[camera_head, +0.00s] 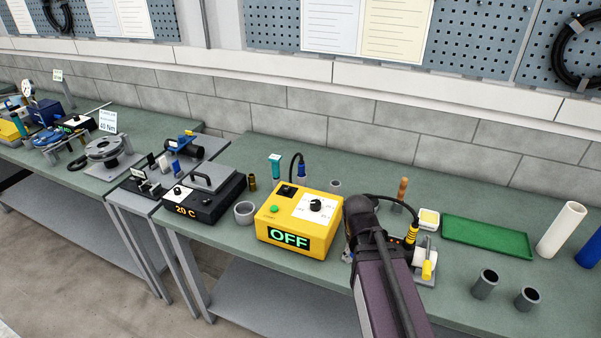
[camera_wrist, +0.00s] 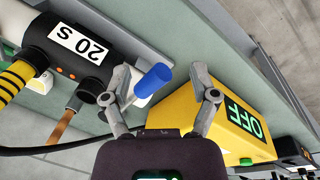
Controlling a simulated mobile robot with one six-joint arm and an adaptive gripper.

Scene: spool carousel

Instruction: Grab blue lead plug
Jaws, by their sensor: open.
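My gripper (camera_wrist: 160,88) is open in the wrist view. A blue cylindrical piece (camera_wrist: 153,80) shows between its fingers, nearer the left one; a gap shows on the right. Contact with the left finger cannot be told. No lead is seen on this piece, and its lower end is hard to make out. In the head view my arm covers most of that spot. There, a blue plug (camera_head: 302,170) with a black lead stands behind the yellow OFF box (camera_head: 293,222). I cannot tell whether both views show the same blue thing.
The yellow box also shows right of the fingers (camera_wrist: 232,112). A black device marked 20 S (camera_wrist: 78,48), with a striped yellow plug (camera_wrist: 18,78), is at left. A black cable (camera_wrist: 60,148) runs below it. A green tray (camera_head: 487,237) and grey cups (camera_head: 485,284) lie right.

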